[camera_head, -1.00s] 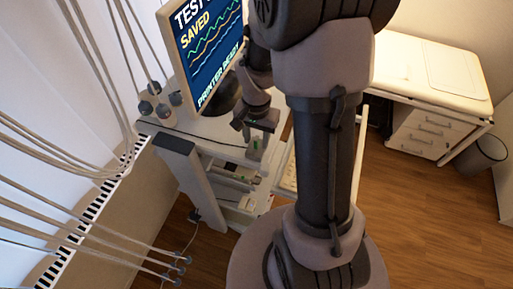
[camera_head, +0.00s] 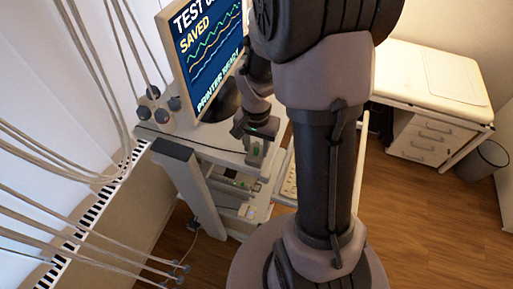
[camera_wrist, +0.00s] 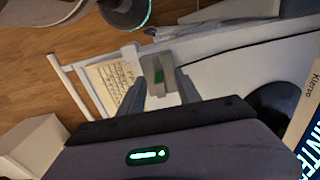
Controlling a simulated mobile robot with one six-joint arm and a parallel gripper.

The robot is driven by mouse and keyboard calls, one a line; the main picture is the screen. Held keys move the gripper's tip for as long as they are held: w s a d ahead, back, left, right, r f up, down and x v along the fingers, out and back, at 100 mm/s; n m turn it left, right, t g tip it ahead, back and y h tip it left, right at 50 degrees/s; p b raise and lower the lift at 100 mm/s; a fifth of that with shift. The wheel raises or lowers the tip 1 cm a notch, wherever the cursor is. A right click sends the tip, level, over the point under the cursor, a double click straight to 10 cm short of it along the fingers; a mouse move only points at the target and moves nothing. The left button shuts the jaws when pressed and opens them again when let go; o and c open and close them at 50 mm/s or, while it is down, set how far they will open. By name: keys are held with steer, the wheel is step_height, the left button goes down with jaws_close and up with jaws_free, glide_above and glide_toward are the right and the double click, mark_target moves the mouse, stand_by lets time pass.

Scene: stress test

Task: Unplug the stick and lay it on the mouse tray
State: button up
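My gripper (camera_head: 254,158) points down beside the right front edge of the cart, below the monitor. A pale tray with a keyboard (camera_wrist: 108,82) lies beyond the left finger; I cannot make out a separate mouse tray.
The monitor (camera_head: 205,50) stands close to my gripper on the cart (camera_head: 200,148). Cables hang at the left by a radiator (camera_head: 85,225). Wooden floor lies open between.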

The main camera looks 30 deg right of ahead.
mark_target(256, 144)
steer(key=shift+c, duration=0.2)
stand_by(0.5)
jaws_close()
stand_by(1.1)
steer(key=shift+r, duration=0.1)
steer(key=shift+r+p, duration=1.95)
steer(key=shift+r, duration=1)
